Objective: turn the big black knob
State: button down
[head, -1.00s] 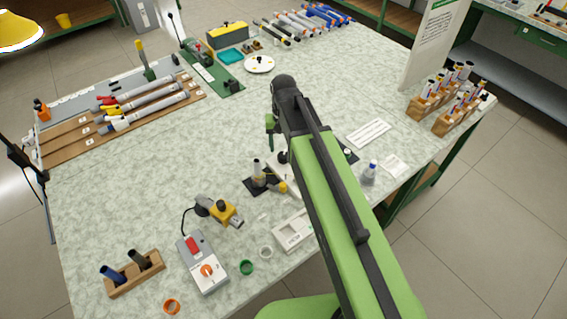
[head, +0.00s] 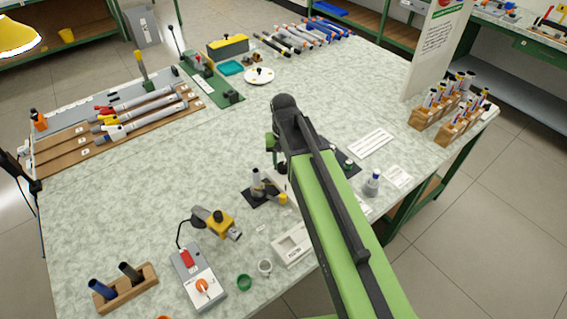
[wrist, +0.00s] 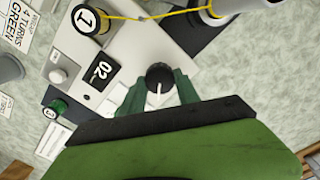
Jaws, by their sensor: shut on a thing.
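The big black knob (wrist: 159,76) has a white pointer line and sits on a white device (wrist: 128,55) in the wrist view. The line points roughly towards my gripper's base. My gripper (wrist: 158,88) has its two green fingers on either side of the knob, shut on it. In the head view my arm hides the knob and most of the device.

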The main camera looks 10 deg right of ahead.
aim_at(283, 165)
jog(key=n, duration=0.4)
jog(key=c, duration=0.9)
grip_release()
jog(key=shift+r, duration=0.15)
notch_tip(283, 165, up, 17)
jog(key=p, duration=1.7)
